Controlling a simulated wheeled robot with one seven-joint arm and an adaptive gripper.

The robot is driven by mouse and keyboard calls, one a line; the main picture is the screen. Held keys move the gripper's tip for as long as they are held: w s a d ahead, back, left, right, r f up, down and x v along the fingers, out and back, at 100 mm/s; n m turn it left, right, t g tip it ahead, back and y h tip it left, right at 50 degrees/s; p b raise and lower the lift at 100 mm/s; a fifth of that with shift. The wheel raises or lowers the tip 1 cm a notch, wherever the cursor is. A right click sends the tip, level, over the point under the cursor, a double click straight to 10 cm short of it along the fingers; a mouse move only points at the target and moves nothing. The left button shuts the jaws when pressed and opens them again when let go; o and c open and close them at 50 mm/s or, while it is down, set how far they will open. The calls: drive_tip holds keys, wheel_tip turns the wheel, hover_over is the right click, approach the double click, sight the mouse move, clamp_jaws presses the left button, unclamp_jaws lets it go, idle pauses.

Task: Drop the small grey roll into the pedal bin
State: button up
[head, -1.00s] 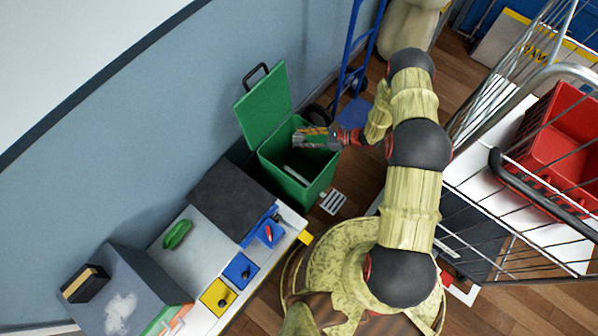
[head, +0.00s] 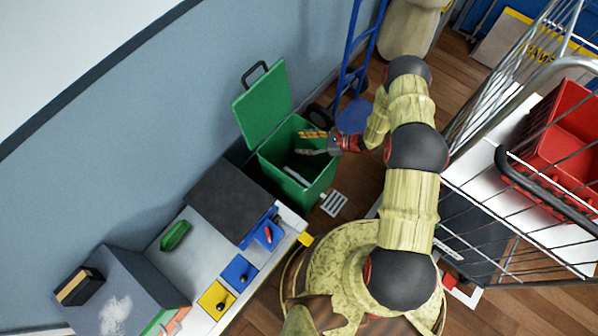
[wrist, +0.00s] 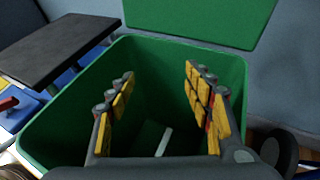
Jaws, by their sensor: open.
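The green pedal bin (head: 318,190) stands against the wall with its lid (head: 265,105) raised. My gripper (head: 302,143) is over the bin's mouth with its fingers spread apart. In the wrist view the two yellow-padded fingers (wrist: 160,78) are wide open with nothing between them, and the bin (wrist: 50,130) surrounds them below. A pale strip (wrist: 164,142) lies deep inside the bin beside a dark green shape; it also shows in the head view (head: 295,176). I cannot make out the small grey roll for certain.
A low bench (head: 205,258) with a dark panel (head: 230,200), a green item (head: 175,236) and coloured blocks stands left of the bin. A blue hand truck (head: 352,112) is behind it. A wire cart with a red crate (head: 565,150) is at right.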

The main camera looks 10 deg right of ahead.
drive_tip(key=shift+o, duration=0.4)
drive_tip(key=v, duration=1.2)
drive_tip(key=shift+f, duration=0.15)
